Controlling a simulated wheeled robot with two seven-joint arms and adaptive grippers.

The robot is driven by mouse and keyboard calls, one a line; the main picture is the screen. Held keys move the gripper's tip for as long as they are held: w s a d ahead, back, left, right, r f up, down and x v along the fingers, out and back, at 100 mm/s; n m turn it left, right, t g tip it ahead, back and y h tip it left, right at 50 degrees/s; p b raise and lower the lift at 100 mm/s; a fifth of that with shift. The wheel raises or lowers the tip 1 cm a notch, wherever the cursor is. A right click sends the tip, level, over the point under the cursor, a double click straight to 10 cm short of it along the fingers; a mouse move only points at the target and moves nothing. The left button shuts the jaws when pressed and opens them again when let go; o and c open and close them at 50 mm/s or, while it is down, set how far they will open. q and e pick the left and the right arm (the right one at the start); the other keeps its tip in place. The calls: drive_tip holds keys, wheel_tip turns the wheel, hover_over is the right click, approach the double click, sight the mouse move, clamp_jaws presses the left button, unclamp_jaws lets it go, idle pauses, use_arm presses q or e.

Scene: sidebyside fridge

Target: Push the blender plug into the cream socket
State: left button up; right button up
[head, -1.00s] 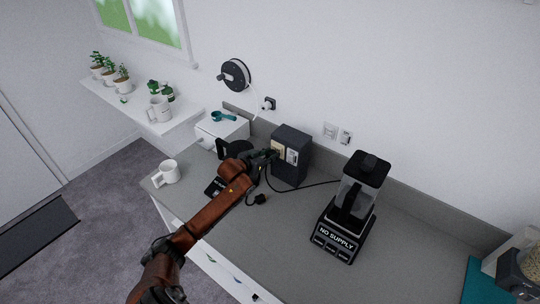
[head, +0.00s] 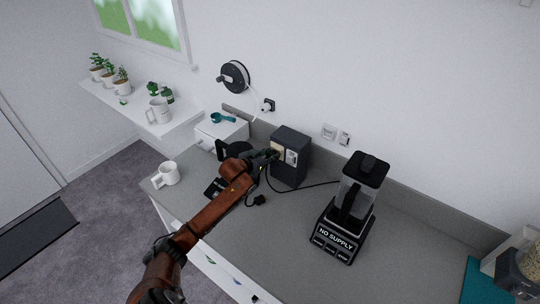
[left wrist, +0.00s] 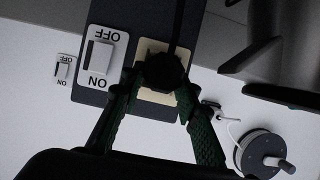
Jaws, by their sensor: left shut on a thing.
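The black blender plug (left wrist: 166,70) is held between the fingers of my left gripper (left wrist: 160,88) in the left wrist view. It sits in front of the cream socket (left wrist: 152,50) and covers its middle, so I cannot tell how far in it is. In the head view my left gripper (head: 272,155) is at the front of a dark box (head: 292,144) that carries the cream socket and a white ON/OFF switch (left wrist: 101,57). The blender (head: 345,210) stands to the right, its base reading "NO SUPPLY". My right gripper is out of view.
A small black object (head: 257,200) lies on the grey counter below my gripper. A white mug (head: 166,174) stands at the counter's left end. A cord reel (head: 235,76) and wall sockets are on the wall. The counter front between box and blender is clear.

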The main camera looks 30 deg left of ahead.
use_arm(q)
drive_tip(key=o, duration=0.7)
drive_tip(key=shift+w+d+r, duration=0.1)
drive_tip(key=shift+w+r, duration=0.05)
drive_tip(key=shift+r, duration=0.05)
drive_tip(key=o, duration=0.3)
drive_tip(key=shift+w+f, duration=0.1)
drive_tip(key=shift+w, duration=0.1)
drive_tip(key=shift+s+f, duration=0.1)
drive_tip(key=shift+s, duration=0.05)
drive_tip(key=shift+s, duration=0.15)
drive_tip(key=v, duration=1.1)
drive_tip(key=shift+s+r, duration=0.2)
drive_tip(key=shift+s, duration=0.1)
